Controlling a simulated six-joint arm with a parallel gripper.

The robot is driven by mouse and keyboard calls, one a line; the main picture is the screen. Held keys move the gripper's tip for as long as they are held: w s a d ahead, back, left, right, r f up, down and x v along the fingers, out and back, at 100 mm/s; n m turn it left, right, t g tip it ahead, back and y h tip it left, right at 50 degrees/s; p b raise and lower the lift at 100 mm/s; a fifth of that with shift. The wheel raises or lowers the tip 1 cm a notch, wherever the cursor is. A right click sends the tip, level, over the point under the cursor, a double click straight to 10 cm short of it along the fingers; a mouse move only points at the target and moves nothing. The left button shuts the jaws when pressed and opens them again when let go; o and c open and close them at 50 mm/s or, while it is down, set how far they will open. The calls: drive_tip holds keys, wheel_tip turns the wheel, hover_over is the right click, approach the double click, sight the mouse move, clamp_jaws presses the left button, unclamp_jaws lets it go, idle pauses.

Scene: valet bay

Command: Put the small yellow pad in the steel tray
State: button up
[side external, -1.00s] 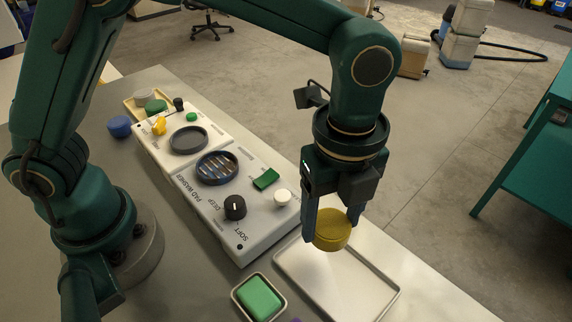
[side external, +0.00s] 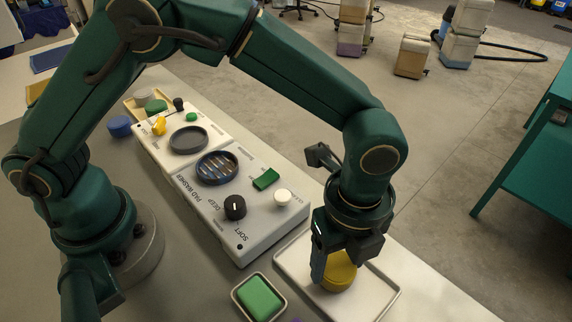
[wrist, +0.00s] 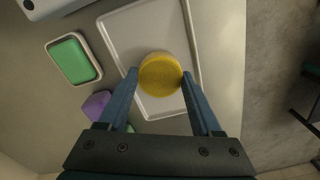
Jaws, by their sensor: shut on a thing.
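The small yellow pad (side external: 341,272) is a round disc between the fingers of my gripper (side external: 335,268). In the wrist view both fingertips touch its sides, and the pad (wrist: 161,74) shows inside the outline of the steel tray (wrist: 118,42). In the side view the gripper and pad are low over the steel tray (side external: 290,258), within its rim. I cannot tell whether the pad touches the tray floor. The rest of the tray looks empty.
A white pad washer (side external: 250,222) with knobs and round wells stands left of the tray. A green block in a small dish (side external: 236,297) sits beside the tray. A purple object (wrist: 96,105) lies near it. A blue pad (side external: 119,126) is farther back.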

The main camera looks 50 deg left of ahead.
sight(338, 266)
drive_tip(key=o, duration=1.3)
wheel_tip(338, 266, up, 12)
drive_tip(key=f, duration=0.1)
drive_tip(key=w+a+r+n+t, duration=0.1)
drive_tip(key=a+r+n, duration=0.4)
drive_tip(key=a, duration=0.1)
drive_tip(key=s+a+n+t, duration=0.1)
drive_tip(key=s+a+n, duration=0.1)
drive_tip(key=a+n, duration=0.3)
drive_tip(key=s+a+f+n+t, duration=0.1)
drive_tip(key=s+a+n+t, duration=0.1)
drive_tip(key=a+n, duration=0.3)
drive_tip(key=s+a+f+n+t, duration=0.1)
drive_tip(key=s+a+n, duration=0.3)
drive_tip(key=a+n, duration=0.2)
drive_tip(key=shift+n+t, duration=0.3)
drive_tip(key=shift+n, duration=0.5)
